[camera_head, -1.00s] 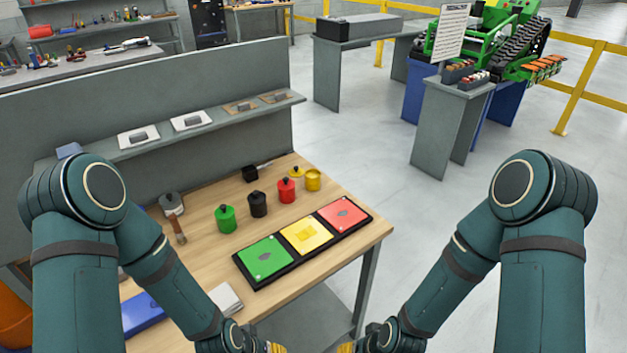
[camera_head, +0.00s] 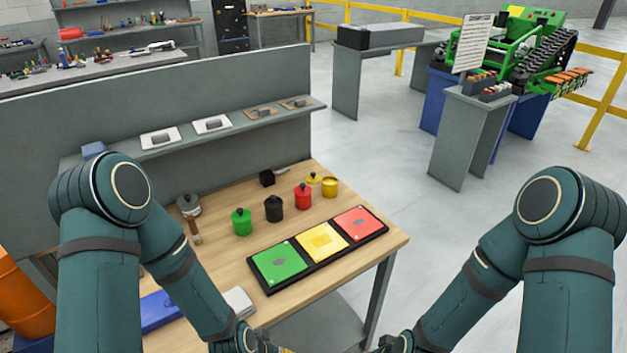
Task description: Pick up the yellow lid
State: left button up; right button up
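The yellow lid (camera_head: 313,179), small with a dark knob, lies on the wooden workbench (camera_head: 226,267). It is just left of and behind the open yellow pot (camera_head: 330,187). The red pot (camera_head: 303,197), black pot (camera_head: 274,208) and green pot (camera_head: 241,222) stand in a row to the left, each with its lid on. My two arms reach down to the bottom edge of the picture, well in front of the lid. Both grippers are cut off there, so their fingers cannot be seen.
A black tray (camera_head: 318,260) with green, yellow and red panels lies in front of the pots. A hammer (camera_head: 194,229), a grey lidded pot (camera_head: 188,204) and a black block (camera_head: 267,178) are also on the bench. A grey back panel with a shelf (camera_head: 228,131) stands behind.

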aim_at(312, 178)
jog(key=i+l+z, duration=0.2)
jog(key=l, duration=0.2)
jog(key=i+l+z, duration=0.25)
jog(key=l, duration=0.15)
jog(key=i+l+z, duration=0.2)
jog(key=l, duration=0.2)
jog(key=i+l+z, duration=0.55)
jog(key=i+z, duration=0.35)
jog(key=i+u, duration=0.2)
jog(key=i, duration=0.2)
jog(key=i+l+u, duration=0.2)
jog(key=i, duration=0.2)
jog(key=i+l+u, duration=0.2)
jog(key=i, duration=0.2)
jog(key=i+j+u, duration=0.15)
jog(key=u, duration=0.35)
jog(key=i+u, duration=0.3)
jog(key=u, duration=0.15)
jog(key=i+u, duration=0.2)
jog(key=u, duration=0.3)
jog(key=i+u, duration=0.55)
jog(key=u, duration=0.3)
jog(key=i+l+u, duration=0.1)
jog(key=i+u, duration=0.3)
jog(key=k, duration=0.1)
